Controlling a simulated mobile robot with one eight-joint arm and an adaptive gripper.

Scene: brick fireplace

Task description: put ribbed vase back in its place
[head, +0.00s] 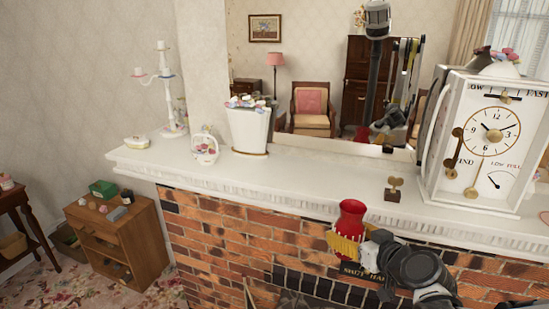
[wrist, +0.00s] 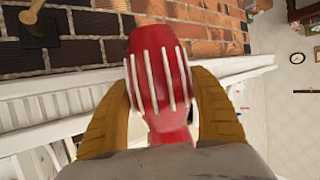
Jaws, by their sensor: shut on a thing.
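The ribbed vase is red with pale vertical ribs in the wrist view (wrist: 158,75), and it shows as a red vase in the head view (head: 351,218). My gripper (head: 345,245) is shut on it, with a yellow finger on each side of the vase in the wrist view (wrist: 160,105). In the head view the vase is upright in front of the mantel's front edge, its top overlapping the shelf in the picture. The fingers hide its lower part there. The white mantel shelf (head: 290,177) runs above the brick fireplace.
A large white clock (head: 490,140) stands on the right of the mantel, with a small brass key-shaped piece (head: 394,189) left of it. A white planter (head: 248,128), a small floral basket (head: 205,147) and a candelabra (head: 168,90) stand on the left. The shelf between planter and key piece is clear.

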